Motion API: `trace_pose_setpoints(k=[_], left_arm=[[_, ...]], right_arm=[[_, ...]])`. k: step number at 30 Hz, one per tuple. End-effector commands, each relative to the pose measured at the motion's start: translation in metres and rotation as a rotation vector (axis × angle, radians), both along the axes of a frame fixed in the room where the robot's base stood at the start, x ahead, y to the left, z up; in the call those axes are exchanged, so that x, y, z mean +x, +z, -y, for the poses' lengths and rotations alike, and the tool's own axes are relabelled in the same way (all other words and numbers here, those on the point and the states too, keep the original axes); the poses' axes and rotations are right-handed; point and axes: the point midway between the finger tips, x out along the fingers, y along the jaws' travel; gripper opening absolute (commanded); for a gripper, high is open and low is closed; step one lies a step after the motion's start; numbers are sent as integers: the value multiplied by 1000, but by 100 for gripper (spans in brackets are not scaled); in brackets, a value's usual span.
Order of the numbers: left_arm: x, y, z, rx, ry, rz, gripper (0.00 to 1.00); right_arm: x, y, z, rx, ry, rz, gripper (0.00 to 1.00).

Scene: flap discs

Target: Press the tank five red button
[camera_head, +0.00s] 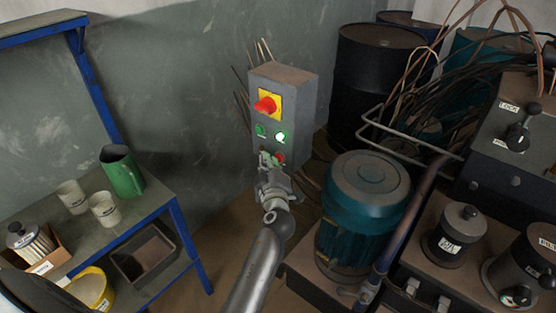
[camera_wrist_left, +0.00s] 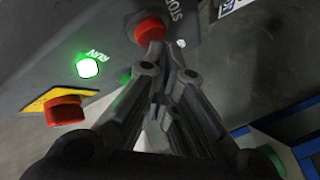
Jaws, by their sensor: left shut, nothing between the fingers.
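A grey control box (camera_head: 286,120) is on the wall in the head view. It carries a red knob on a yellow plate (camera_head: 269,104), a green button (camera_head: 260,130), a lit green button (camera_head: 280,138) and a red button (camera_head: 279,159) low down. In the left wrist view the red button (camera_wrist_left: 150,29) sits beside the letters STOP, and the lit green button (camera_wrist_left: 87,68) is marked RUN. My left gripper (camera_head: 269,162) is shut and empty. Its tips (camera_wrist_left: 156,58) are right at the red button and overlap its edge; I cannot tell whether they touch it. No tank number is readable.
A blue-framed bench (camera_head: 140,208) with a green jug (camera_head: 122,171) and white cups stands at the left. A teal motor (camera_head: 362,215) stands right of my left arm. Dark drums (camera_head: 372,85), cables and a bent metal rail fill the right side.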

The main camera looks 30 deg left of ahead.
Motion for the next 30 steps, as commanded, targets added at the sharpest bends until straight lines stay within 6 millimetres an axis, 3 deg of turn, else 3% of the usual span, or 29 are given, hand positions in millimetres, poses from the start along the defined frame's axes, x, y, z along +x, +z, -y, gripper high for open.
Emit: trace_pose_setpoints(k=[30], left_arm=[[8,0,2,-1,0,1,0]], right_arm=[[0,-10,0,0,0,0,48]])
